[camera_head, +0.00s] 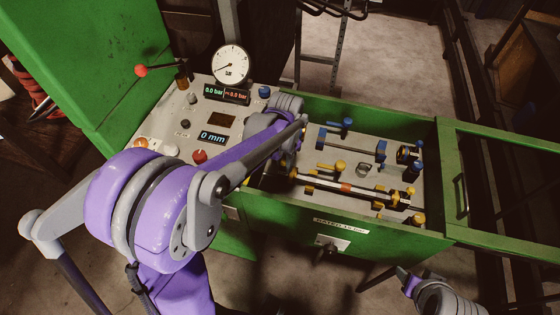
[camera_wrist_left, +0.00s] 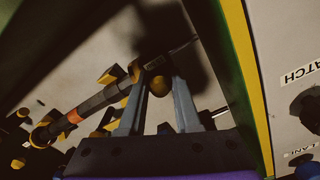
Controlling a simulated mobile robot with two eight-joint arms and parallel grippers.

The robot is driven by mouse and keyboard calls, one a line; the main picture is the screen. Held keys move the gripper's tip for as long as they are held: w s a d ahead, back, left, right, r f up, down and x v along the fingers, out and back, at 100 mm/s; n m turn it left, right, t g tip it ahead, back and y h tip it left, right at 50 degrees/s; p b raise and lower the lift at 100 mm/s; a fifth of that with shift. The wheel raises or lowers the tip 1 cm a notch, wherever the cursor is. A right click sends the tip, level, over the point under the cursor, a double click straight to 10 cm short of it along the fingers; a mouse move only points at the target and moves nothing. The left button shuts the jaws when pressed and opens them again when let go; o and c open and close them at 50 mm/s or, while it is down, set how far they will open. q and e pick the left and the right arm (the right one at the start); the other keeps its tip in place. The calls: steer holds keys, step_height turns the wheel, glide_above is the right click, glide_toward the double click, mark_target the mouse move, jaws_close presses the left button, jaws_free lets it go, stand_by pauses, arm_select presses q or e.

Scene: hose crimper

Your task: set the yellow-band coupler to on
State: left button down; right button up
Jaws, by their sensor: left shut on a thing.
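My left gripper (camera_wrist_left: 159,78) is shut on a round yellow knob (camera_wrist_left: 160,88), which shows between its two fingers in the left wrist view. In the head view my own left arm hides the fingertips and most of that knob. A dark and pale hose assembly with an orange band (camera_head: 346,188) lies along yellow fittings in the green trough. The assembly also shows in the wrist view (camera_wrist_left: 95,103), with its near end beside the held knob. Part of my right arm shows at the bottom right; its fingertips are not clear.
Blue fittings (camera_head: 381,150) and a blue knob (camera_head: 347,123) sit at the back of the trough. Another yellow knob (camera_head: 340,165) stands in the middle. A panel with a gauge (camera_head: 231,65) and a red button (camera_head: 200,156) is at the left. A green-framed guard (camera_head: 500,140) stands open at the right.

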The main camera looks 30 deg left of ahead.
arm_select(q)
steer(key=shift+w+d, duration=0.15)
steer(key=shift+d, duration=0.4)
steer(key=shift+w+d, duration=0.15)
steer(key=shift+d, duration=0.4)
steer(key=c, duration=1)
jaws_free()
steer(key=o, duration=0.3)
steer(key=shift+d, duration=0.15)
steer(key=shift+r, duration=0.3)
step_height(320, 180, up, 10)
steer(key=shift+r+p, duration=0.15)
steer(key=shift+p, duration=0.15)
